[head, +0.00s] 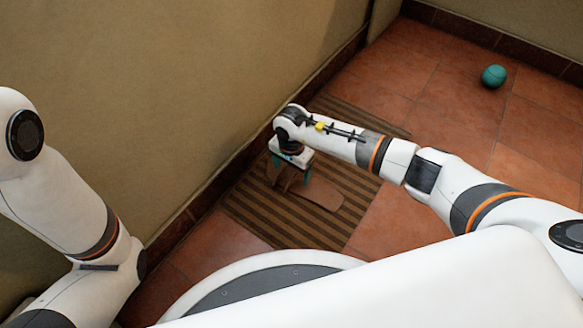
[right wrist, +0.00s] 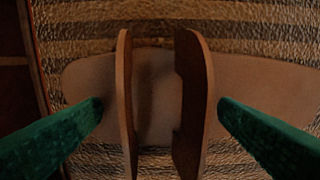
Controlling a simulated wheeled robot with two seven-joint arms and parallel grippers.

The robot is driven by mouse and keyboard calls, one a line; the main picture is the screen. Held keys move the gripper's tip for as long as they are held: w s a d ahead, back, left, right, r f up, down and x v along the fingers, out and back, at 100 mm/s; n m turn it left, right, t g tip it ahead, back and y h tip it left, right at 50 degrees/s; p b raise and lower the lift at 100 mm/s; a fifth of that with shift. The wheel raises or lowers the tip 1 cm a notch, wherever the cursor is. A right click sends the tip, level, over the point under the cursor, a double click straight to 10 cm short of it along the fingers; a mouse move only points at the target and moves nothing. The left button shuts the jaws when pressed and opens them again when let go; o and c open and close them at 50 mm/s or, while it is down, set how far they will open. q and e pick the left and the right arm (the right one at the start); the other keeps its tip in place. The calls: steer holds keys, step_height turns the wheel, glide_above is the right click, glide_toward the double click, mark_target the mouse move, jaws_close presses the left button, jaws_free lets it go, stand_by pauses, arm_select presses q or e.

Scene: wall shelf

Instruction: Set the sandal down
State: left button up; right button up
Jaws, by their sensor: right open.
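The brown sandal (head: 320,193) lies sole down on a brown striped mat (head: 290,232) beside the wall. In the right wrist view, its flat sole (right wrist: 255,88) lies across the picture on the ribbed mat (right wrist: 255,22), and its strap stands up as two thin brown edges. My right gripper (head: 289,171) is over the strap end of the sandal. Its green fingers are apart, one on each side of the strap, with a gap between each finger and the strap. My left arm shows at the left, but its gripper is out of view.
A teal ball (head: 493,76) lies on the red tiled floor (head: 450,108) at the upper right, well apart from the mat. The beige wall (head: 160,95) with its dark skirting runs close along the mat's left side. The tiles right of the mat are clear.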

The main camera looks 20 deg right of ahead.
step_height(320, 180, up, 12)
steer(key=p, duration=0.8)
steer(key=shift+f, duration=0.2)
